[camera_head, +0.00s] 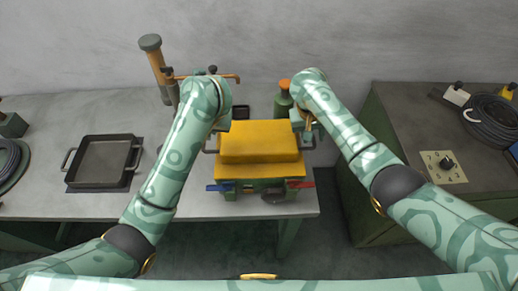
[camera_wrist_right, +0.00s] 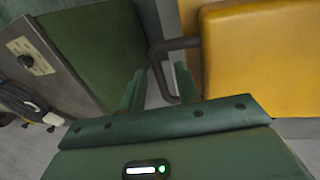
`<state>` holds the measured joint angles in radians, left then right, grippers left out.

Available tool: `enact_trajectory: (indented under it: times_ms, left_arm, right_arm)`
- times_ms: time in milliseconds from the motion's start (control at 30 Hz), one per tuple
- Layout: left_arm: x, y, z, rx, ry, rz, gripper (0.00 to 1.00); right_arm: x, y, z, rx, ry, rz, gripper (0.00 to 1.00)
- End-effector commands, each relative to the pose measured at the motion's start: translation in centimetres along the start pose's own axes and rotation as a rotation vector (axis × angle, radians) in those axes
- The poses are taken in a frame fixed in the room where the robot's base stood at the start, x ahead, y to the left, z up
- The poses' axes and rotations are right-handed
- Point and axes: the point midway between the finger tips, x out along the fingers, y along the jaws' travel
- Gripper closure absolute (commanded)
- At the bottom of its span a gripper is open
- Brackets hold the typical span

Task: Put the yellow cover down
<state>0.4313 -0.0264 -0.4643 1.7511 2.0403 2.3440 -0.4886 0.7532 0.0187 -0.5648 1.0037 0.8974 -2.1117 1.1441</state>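The yellow cover (camera_head: 260,140) is a blocky lid with a dark handle on each side, above a green and yellow machine (camera_head: 252,188) at the front of the grey table. It looks level and rests on or very near the machine; I cannot tell which. My right gripper (camera_head: 305,124) is at its right handle. In the right wrist view, the gripper's fingers (camera_wrist_right: 160,85) stand apart on either side of the dark handle (camera_wrist_right: 161,68), beside the yellow cover (camera_wrist_right: 262,60). My left gripper (camera_head: 217,127) is at the left handle, its fingers mostly hidden.
A black square pan (camera_head: 103,160) lies on the left of the grey table (camera_head: 40,185). An orange and grey post tool (camera_head: 158,65) and a green bottle (camera_head: 283,98) stand behind the cover. A green cabinet (camera_head: 385,130) with a coiled cable (camera_head: 490,118) stands at right.

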Motion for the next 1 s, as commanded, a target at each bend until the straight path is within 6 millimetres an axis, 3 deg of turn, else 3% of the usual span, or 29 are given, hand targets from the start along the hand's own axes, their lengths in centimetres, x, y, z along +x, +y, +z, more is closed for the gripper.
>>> enact_trajectory:
  times_ms: [200, 433, 600, 1000]
  left_arm:
    - [0.0, 0.0, 0.0, 0.0, 0.0, 0.0, 0.68]
    - [0.0, 0.0, 0.0, 0.0, 0.0, 0.0, 0.68]
    - [0.1, 0.0, 0.0, 0.0, 0.0, 0.0, 0.68]
    - [0.1, 0.0, 0.0, 0.0, 0.0, 0.0, 0.68]
  right_arm:
    - [-5.2, -0.2, 0.0, -0.002, 0.004, -0.005, 0.68]
    - [-9.2, -0.1, -0.1, 0.0, 0.003, -0.003, 0.68]
    - [-10.0, 0.1, 0.0, 0.0, 0.002, 0.001, 0.68]
    - [-10.0, 0.1, 0.0, 0.0, 0.001, 0.002, 0.68]
